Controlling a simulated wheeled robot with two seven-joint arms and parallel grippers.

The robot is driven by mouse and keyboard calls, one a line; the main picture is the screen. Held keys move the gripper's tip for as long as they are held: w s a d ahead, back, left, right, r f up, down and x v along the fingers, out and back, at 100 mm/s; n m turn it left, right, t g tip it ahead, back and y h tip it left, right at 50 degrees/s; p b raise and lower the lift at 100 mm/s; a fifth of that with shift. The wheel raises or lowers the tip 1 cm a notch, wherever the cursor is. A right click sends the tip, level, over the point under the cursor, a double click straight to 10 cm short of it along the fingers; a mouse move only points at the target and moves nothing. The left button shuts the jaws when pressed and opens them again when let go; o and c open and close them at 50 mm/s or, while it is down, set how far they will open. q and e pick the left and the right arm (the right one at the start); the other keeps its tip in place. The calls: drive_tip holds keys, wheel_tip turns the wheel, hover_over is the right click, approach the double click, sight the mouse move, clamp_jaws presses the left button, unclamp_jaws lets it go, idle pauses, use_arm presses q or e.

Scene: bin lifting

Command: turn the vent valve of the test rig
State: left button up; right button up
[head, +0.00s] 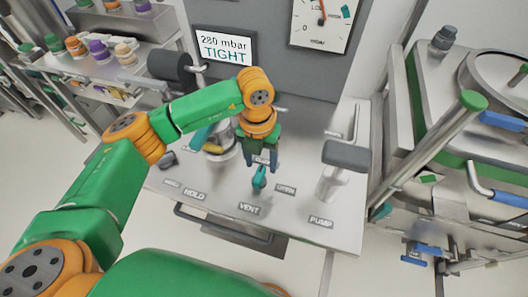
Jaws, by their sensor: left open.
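The test rig (225,198) is a grey metal bench with a panel behind it. The vent valve's teal handle (259,179) stands near its front middle, behind the VENT label (249,209). An OPEN label (286,188) is to its right; another label behind it is partly covered by my gripper. My left gripper (262,168) is open and points down at the handle, its fingers to either side of the handle's far end. I cannot tell whether they touch it. My right gripper is out of view.
A display (225,46) reads 280 mbar TIGHT, beside a dial gauge (320,22). A grey-handled pump (345,155) stands on the right of the bench, and HOLD (194,195) is labelled on the left. A metal tank cart (470,130) is at right, shelves (120,55) at left.

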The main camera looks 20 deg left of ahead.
sight(259, 175)
use_arm(q)
drive_tip(key=shift+w+a+f+y+p, duration=0.35)
drive_tip(key=shift+w+a+y, duration=0.05)
drive_tip(key=shift+a, duration=0.05)
drive_tip(key=f, duration=0.1)
drive_tip(key=f+p, duration=0.1)
drive_tip(key=f, duration=0.3)
drive_tip(key=shift+s+f, duration=0.2)
drive_tip(key=shift+s, duration=0.15)
drive_tip(key=shift+w+f, duration=0.15)
drive_tip(key=shift+f, duration=0.1)
clamp_jaws()
